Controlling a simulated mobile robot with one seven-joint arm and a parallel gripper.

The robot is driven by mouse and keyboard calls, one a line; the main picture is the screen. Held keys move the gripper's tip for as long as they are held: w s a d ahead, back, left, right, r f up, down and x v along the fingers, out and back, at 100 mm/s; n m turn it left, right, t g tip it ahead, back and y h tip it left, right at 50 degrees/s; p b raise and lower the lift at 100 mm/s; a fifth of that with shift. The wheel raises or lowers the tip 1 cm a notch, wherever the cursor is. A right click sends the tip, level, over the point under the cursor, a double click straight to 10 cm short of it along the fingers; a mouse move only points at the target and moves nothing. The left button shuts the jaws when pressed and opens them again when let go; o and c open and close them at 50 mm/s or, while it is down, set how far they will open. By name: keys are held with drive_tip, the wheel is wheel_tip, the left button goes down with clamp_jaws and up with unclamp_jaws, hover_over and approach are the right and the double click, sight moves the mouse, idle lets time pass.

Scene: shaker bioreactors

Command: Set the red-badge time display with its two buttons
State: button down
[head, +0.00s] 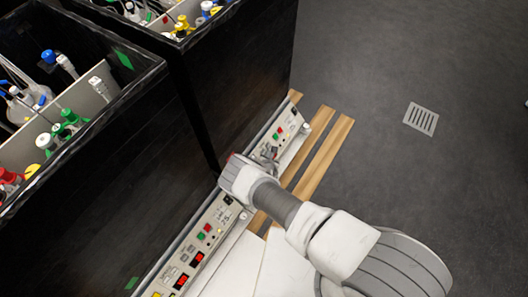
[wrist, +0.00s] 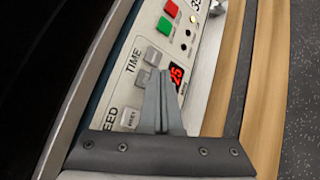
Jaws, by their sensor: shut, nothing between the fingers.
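In the wrist view a red-lit time display (wrist: 177,76) shows digits that read like 25, partly covered by my fingers. A grey button (wrist: 152,56) is beside the TIME label; a second, similar button (wrist: 140,80) is partly hidden behind the fingers. My gripper (wrist: 160,74) is shut and empty, its tips over the panel between the buttons and the display. I cannot tell whether the tips touch anything. In the head view my gripper (head: 268,154) is at the far control panel (head: 284,130), and the display there is hidden. No red badge is clearly visible.
A red button (wrist: 171,9) and green button (wrist: 165,26) lie farther along the panel. A nearer panel (head: 207,232) has lit red displays. Black shaker boxes (head: 150,130) holding bottles stand at left. Wooden slats (head: 325,155) lie beside the panel; the grey floor is open.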

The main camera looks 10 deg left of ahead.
drive_tip(key=d+r+p, duration=0.1)
drive_tip(key=s+d+r+p, duration=0.1)
drive_tip(key=d+r, duration=0.1)
idle(1.0)
